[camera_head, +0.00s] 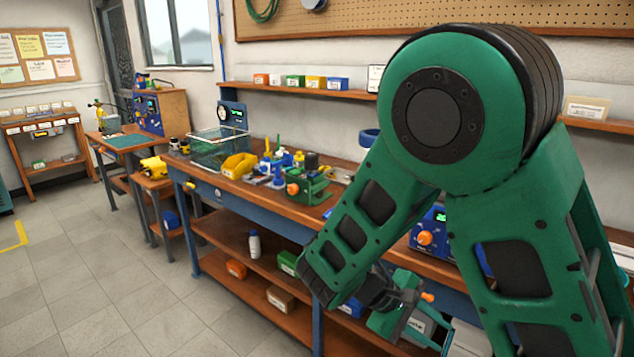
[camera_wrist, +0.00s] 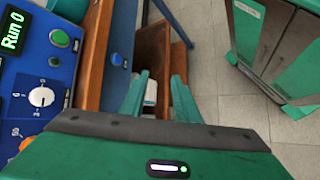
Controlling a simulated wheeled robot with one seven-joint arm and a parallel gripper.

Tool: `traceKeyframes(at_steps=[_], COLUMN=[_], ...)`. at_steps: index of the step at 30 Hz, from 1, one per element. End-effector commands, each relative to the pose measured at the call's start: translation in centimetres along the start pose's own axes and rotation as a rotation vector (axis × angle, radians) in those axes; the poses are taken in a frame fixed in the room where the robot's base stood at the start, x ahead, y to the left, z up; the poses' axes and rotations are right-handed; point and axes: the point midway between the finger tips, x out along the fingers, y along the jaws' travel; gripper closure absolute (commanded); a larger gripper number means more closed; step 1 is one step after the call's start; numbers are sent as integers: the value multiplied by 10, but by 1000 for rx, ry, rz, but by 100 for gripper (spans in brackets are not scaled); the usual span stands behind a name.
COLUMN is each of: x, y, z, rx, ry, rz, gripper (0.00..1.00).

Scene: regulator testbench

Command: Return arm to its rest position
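My green arm fills the right half of the head view, its elbow high and its forearm sloping down to the left. My gripper (camera_head: 425,325) hangs low in front of the bench's right part, partly hidden by my own links. In the wrist view my gripper (camera_wrist: 158,92) shows two green fingers standing apart. I see nothing held between them; a small white thing (camera_wrist: 150,92) shows in the gap, and its distance is hard to tell.
The workbench (camera_head: 230,190) carries a glass tank (camera_head: 215,148), a yellow bin (camera_head: 239,165) and a green device (camera_head: 307,187). In the wrist view a blue control panel (camera_wrist: 60,70) is close on the left, a green cabinet (camera_wrist: 275,45) stands right, and tiled floor (camera_wrist: 205,60) lies between.

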Motion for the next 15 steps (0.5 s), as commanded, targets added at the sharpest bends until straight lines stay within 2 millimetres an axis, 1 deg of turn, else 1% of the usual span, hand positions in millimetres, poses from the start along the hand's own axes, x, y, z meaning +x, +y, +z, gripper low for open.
traceKeyframes(at_steps=[1,6,9,15], x=[8,30,40,56], y=[12,35,45,59], z=[12,51,75,125], rx=[51,203,296,487], ry=[-7,-24,-27,-27], rz=[-63,-246,-347,-528], gripper=[71,71,71,71])
